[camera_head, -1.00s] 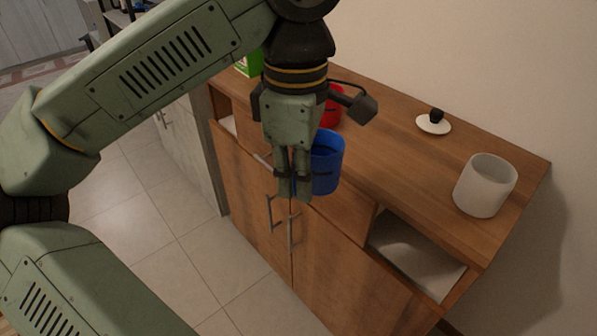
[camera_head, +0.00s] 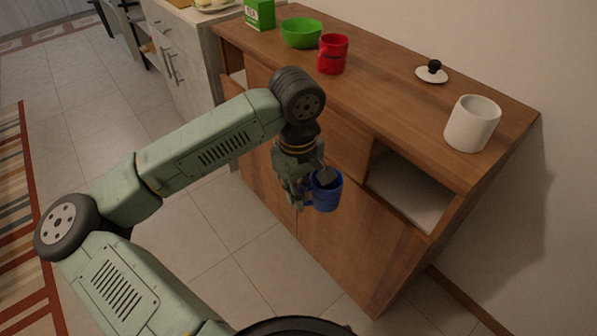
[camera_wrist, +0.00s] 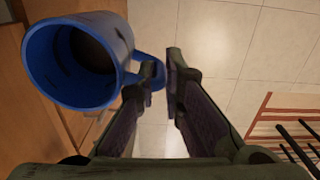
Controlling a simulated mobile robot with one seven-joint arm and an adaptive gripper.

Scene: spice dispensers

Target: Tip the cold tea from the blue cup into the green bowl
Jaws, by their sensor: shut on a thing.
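The blue cup (camera_head: 325,190) is held upright by my gripper (camera_head: 303,196), in front of the cabinet and below its top. In the wrist view my gripper (camera_wrist: 162,75) is shut on the handle of the blue cup (camera_wrist: 112,60), whose dark inside shows; I cannot tell the liquid level. The green bowl (camera_head: 301,33) stands on the cabinet top toward the far end, well away from the cup. The inside of the bowl looks plain green.
A red mug (camera_head: 333,54) stands just right of the bowl, and a green tea box (camera_head: 260,14) to its left. A white canister (camera_head: 472,124) and a lid (camera_head: 432,73) are on the right of the wooden cabinet top (camera_head: 400,105). An open compartment (camera_head: 408,190) lies below. The floor in front is clear.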

